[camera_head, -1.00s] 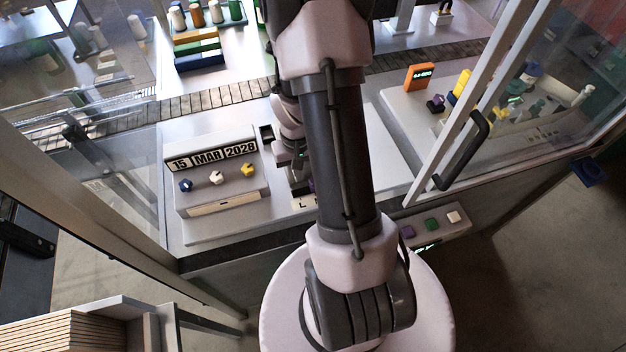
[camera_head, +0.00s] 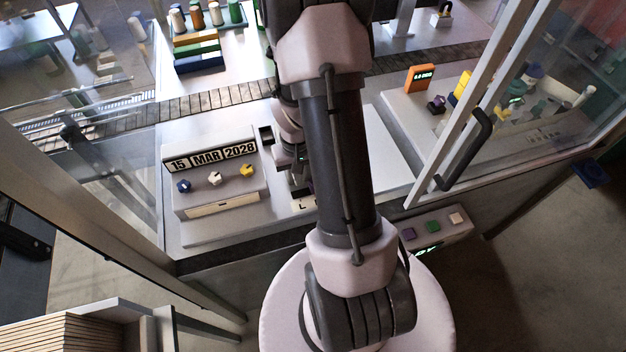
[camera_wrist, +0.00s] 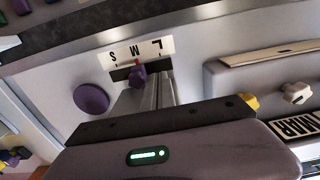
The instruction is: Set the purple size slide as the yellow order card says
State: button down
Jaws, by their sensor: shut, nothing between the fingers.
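The purple size slide (camera_wrist: 138,75) is a small knob on a dark slot below a white scale strip (camera_wrist: 116,57) marked S, M and L, upside down in the wrist view. A red pointer at the slide stands by the M. My gripper (camera_wrist: 143,85) is shut and empty, its fingertips close to the slide; I cannot tell whether they touch it. In the head view my arm hides most of the slide, and only the L end of the scale strip (camera_head: 303,205) shows. I cannot make out a readable yellow order card in either view.
A purple round disc (camera_wrist: 90,98) sits beside the slide. A date block (camera_head: 213,195) with blue, white and yellow knobs stands left of my arm. A framed glass door with a dark handle (camera_head: 466,150) is on the right. A conveyor (camera_head: 215,101) runs behind.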

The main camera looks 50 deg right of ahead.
jog(key=shift+d+f, duration=0.1)
jog(key=shift+f, duration=1.45)
jog(key=shift+s+d, duration=0.65)
jog(key=shift+d, duration=0.4)
jog(key=shift+s+d, duration=0.65)
jog(key=shift+d, duration=0.4)
jog(key=shift+s+d, duration=0.65)
jog(key=shift+d, duration=0.4)
jog(key=shift+r, duration=0.1)
notch_tip(320, 180, up, 7)
jog(key=a+p, duration=0.1)
jog(key=p, duration=0.4)
jog(key=shift+w, duration=0.35)
jog(key=shift+r, duration=0.1)
